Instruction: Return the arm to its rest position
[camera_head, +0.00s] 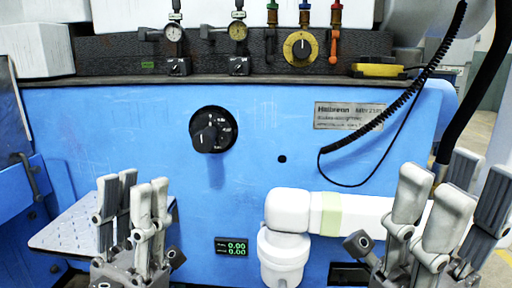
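My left gripper (134,188) is at the lower left, with its grey fingers pointing up and spread a little apart. It holds nothing that I can see and stands in front of a perforated grey plate. My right gripper (450,190) is at the lower right. Its fingers point up and stand wide apart, with nothing between them. Both grippers are in front of the blue ring grinder (262,130), and I cannot tell the exact gap to it. Most of both arms is below the picture.
Gauges (238,32) and a yellow dial (300,48) line the ledge above. A black coiled cable (400,103) hangs at the right. The perforated plate (72,232) juts out at left.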

